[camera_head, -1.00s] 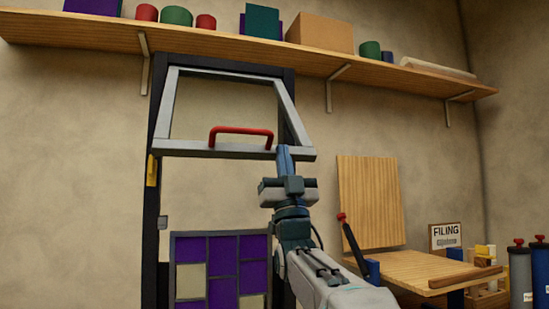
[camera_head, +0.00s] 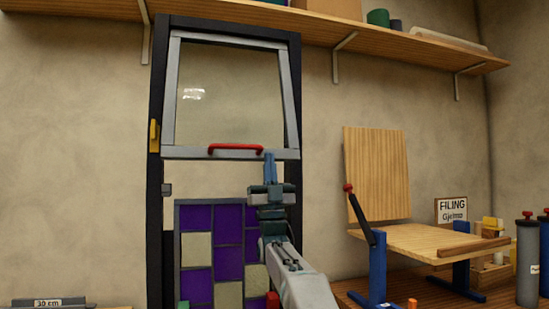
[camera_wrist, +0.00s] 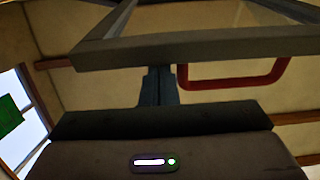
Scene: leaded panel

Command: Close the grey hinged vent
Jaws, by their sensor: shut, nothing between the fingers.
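The grey hinged vent (camera_head: 286,95) is a grey-framed glass pane at the top of a dark upright frame (camera_head: 156,205). Its top edge is at the frame's top. Its bottom bar, with a red handle (camera_head: 236,148), still overlaps the right post and looks tilted slightly outward. My gripper (camera_head: 270,157) is shut and empty, its fingertips at the bottom bar just right of the handle. In the wrist view my fingertips (camera_wrist: 158,76) reach the bar (camera_wrist: 130,54), left of the red handle (camera_wrist: 235,83). I cannot tell whether they touch.
A purple and cream leaded panel (camera_head: 229,240) fills the frame's lower part. A yellow piece (camera_head: 153,136) sits on the left post. A wooden shelf (camera_head: 420,50) runs above. Bare wall lies left of the frame.

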